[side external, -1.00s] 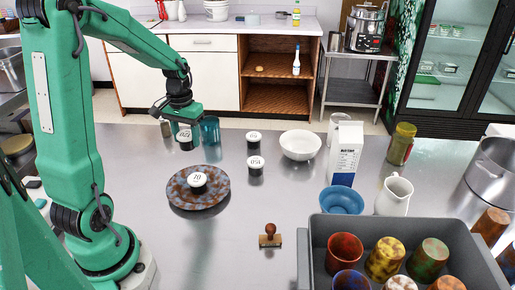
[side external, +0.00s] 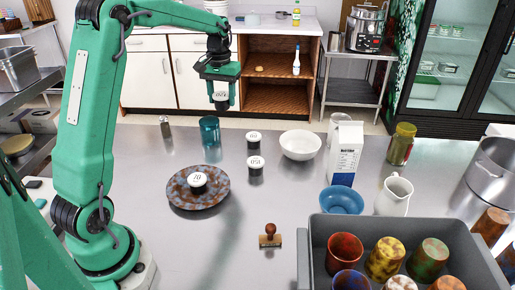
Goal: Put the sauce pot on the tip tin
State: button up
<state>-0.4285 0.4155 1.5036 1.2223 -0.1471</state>
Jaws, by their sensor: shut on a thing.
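My gripper (side external: 221,80) is shut on a small dark pot with a white, marked lid (side external: 221,96), which I take as the sauce pot. It hangs in the air above the counter's back edge. A round, shallow, speckled brown and blue dish (side external: 212,198) lies on the counter nearer the camera; I cannot tell whether it is the tip tin. A similar white-lidded pot (side external: 197,181) stands on it. Two more such pots stand to its right, one behind (side external: 254,138) and one in front (side external: 256,163).
A teal glass (side external: 210,133) and a small shaker (side external: 165,127) stand at the back left. A white bowl (side external: 300,145), milk carton (side external: 345,153), blue bowl (side external: 341,201) and grey crate of cups (side external: 303,262) are to the right. A stamp (side external: 270,237) lies in front.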

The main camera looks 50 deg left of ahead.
jog(key=shift+w+d+r, duration=0.15)
jog(key=shift+w+r, duration=0.45)
jog(key=shift+w, duration=0.35)
send_over(209, 120)
notch_tip(209, 120, down, 7)
jog(key=shift+f, duration=2)
jog(key=shift+f, duration=0.2)
jog(key=o, duration=1)
jog(key=shift+r, duration=0.15)
